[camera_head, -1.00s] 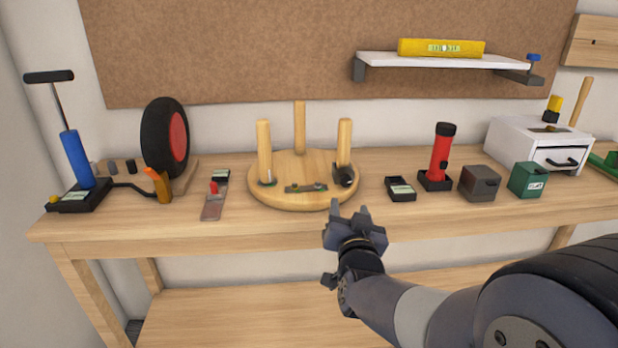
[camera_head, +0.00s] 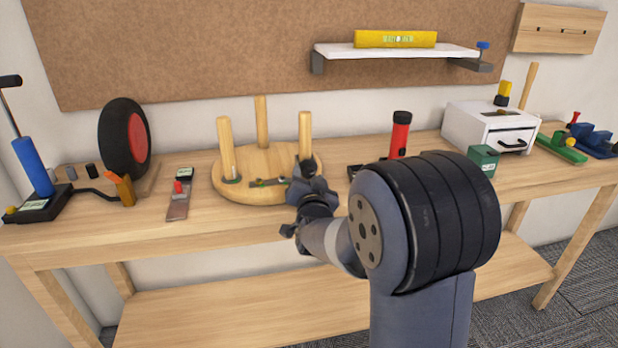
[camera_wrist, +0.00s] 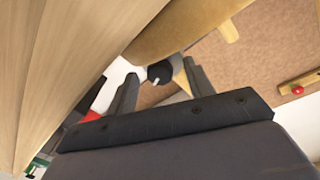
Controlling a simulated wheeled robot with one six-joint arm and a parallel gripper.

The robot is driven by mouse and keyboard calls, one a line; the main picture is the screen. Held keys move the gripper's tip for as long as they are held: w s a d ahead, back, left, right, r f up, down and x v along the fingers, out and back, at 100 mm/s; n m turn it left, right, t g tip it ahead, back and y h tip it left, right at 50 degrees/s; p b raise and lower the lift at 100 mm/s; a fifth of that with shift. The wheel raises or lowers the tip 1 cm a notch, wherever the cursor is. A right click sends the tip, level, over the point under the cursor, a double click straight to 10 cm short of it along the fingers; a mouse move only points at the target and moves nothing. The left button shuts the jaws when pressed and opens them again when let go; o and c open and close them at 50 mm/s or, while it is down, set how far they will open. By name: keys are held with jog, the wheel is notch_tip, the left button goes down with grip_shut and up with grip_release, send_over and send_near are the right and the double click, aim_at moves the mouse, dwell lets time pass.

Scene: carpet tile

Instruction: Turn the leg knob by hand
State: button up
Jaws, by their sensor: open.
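The round wooden stool seat (camera_head: 232,191) lies legs-up on the bench, with three pegs standing on it. The leg knob is a dark round knob (camera_wrist: 160,72) with a white mark, seen in the wrist view beside the pale wood. In the head view it sits at the foot of the right leg (camera_head: 305,132), where my gripper mostly hides it. My gripper (camera_head: 302,173) is open. In the wrist view its two fingers (camera_wrist: 158,76) stand apart, with the knob showing between their tips. I cannot tell whether they touch it.
A small level strip (camera_head: 268,182) lies on the seat. A red-handled tool (camera_head: 178,195) and a wheel (camera_head: 124,140) are to the left. A red flashlight (camera_head: 400,135), green box (camera_head: 483,160) and white drawer box (camera_head: 490,128) stand to the right. My arm hides part of the bench.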

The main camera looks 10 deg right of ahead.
jog(key=shift+w, duration=0.2)
jog(key=c, duration=1)
jog(key=shift+o, duration=0.2)
jog(key=shift+f+n+b, duration=0.15)
jog(key=shift+n+b, duration=0.75)
jog(key=shift+n, duration=0.2)
jog(key=shift+d+n+t+b, duration=0.1)
jog(key=shift+n+t+b, duration=0.3)
jog(key=shift+n+b, duration=1.1)
jog(key=shift+n+p, duration=0.4)
jog(key=shift+n, duration=0.2)
